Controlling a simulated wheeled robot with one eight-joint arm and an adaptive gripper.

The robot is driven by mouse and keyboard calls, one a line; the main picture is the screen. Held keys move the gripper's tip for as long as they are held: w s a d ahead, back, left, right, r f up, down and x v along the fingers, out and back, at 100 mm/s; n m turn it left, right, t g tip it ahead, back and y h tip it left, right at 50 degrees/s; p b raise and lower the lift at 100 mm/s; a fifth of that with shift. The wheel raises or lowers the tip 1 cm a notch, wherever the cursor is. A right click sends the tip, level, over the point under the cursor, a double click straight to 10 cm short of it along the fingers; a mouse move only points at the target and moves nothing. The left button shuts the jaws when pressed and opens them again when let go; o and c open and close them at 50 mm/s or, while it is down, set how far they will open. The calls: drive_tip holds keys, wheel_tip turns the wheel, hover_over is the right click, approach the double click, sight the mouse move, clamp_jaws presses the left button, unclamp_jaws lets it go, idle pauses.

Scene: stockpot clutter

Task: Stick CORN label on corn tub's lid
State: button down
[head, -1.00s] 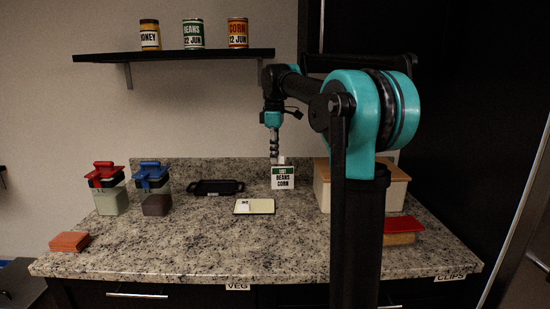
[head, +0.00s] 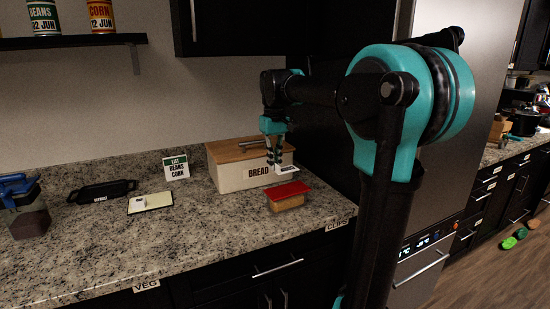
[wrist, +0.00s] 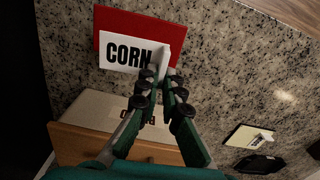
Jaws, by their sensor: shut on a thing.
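My gripper (head: 273,160) is shut on the white CORN label (wrist: 128,54), which has black letters. The label also shows at the fingertips in the head view (head: 287,169). The low tub (head: 287,203) with a flat red lid (head: 280,189) stands on the counter in front of the bread box. In the wrist view the label overlaps part of the red lid (wrist: 155,22). In the head view the label appears above the lid, with a gap between them. The wrist view hides the tub's body.
The BREAD box (head: 228,178) stands close behind the tub. A list card (head: 176,167), a pale pad (head: 150,203), a black tray (head: 101,192) and a blue-clipped tub (head: 25,215) are left. The counter's front edge is near the tub. The counter between is clear.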

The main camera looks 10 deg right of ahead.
sight(277, 190)
drive_tip(key=shift+s+d+f, duration=0.1)
drive_tip(key=shift+d+f, duration=0.25)
drive_tip(key=shift+f, duration=2.6)
drive_tip(key=shift+f, duration=0.6)
drive_tip(key=c, duration=1.6)
unclamp_jaws()
drive_tip(key=shift+r, duration=3)
